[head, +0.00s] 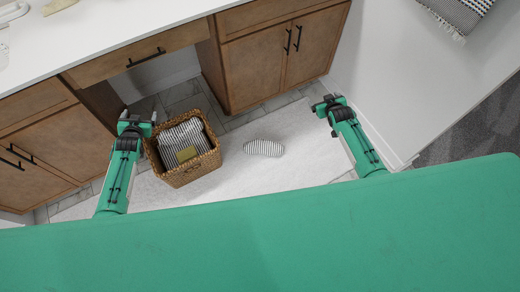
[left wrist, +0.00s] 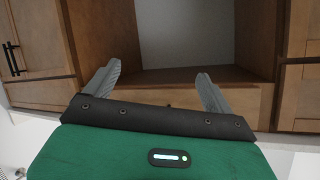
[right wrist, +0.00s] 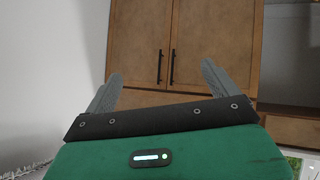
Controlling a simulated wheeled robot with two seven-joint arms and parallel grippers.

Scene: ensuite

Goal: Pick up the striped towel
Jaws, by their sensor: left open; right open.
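A small grey-and-white striped towel (head: 263,148) lies rolled or bunched on the white floor mat in the head view. A larger striped cloth (head: 182,136) lies inside a wicker basket (head: 186,174) to its left. My left gripper (head: 138,114) is open and empty, beside the basket's far left corner. My right gripper (head: 325,101) is open and empty, to the right of the towel and farther back, apart from it. The left wrist view shows the left fingers (left wrist: 160,72) spread. The right wrist view shows the right fingers (right wrist: 161,70) spread. Neither wrist view shows the small towel.
Wooden cabinets (head: 258,68) with a white countertop (head: 105,32) stand at the back. A white wall or panel (head: 410,70) is on the right, with a fringed patterned cloth (head: 460,12) at the top right. The mat (head: 300,165) is clear around the small towel.

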